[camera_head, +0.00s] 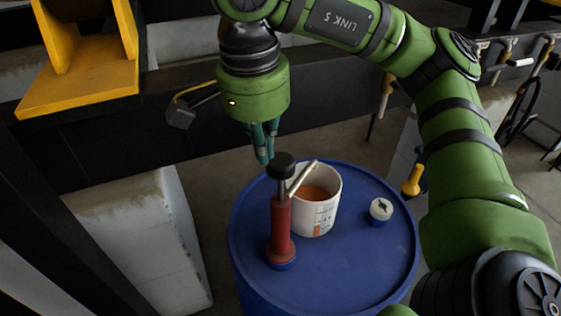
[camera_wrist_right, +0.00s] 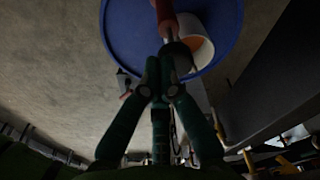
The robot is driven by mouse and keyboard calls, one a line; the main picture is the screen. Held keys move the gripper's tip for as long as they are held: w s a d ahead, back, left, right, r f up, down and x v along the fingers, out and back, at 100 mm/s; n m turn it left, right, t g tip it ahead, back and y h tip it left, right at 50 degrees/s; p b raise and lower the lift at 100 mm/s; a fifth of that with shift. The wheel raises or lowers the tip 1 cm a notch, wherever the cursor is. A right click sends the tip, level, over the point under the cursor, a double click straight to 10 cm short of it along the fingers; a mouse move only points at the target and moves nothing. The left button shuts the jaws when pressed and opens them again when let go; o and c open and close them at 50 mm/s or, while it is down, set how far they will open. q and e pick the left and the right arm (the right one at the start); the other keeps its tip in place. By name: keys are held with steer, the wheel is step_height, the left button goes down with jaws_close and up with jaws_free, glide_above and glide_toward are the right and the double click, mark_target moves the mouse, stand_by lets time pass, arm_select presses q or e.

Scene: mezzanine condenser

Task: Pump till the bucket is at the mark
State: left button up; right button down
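A hand pump with a red body (camera_head: 281,225) and a black knob (camera_head: 281,166) stands upright on a blue drum (camera_head: 335,275). Its pale spout (camera_head: 303,176) reaches over a white bucket (camera_head: 327,217) beside it. Orange-brown liquid (camera_head: 314,194) shows inside the bucket, below the rim. Small graduations show on the bucket's outer wall; I cannot tell which is the mark. My right gripper (camera_head: 264,148) is above and slightly left of the knob, fingers together and holding nothing visible. In the right wrist view, its fingertips (camera_wrist_right: 163,68) sit near the dark knob (camera_wrist_right: 178,57); contact is unclear. My left gripper is out of view.
A yellow bracket (camera_head: 80,85) and dark beams stand at the left. Pipes with yellow-handled fittings (camera_head: 413,180) are at the right.

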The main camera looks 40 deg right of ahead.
steer(key=shift+s+a+r, duration=0.1)
steer(key=shift+a+r, duration=0.1)
steer(key=shift+r, duration=1.75)
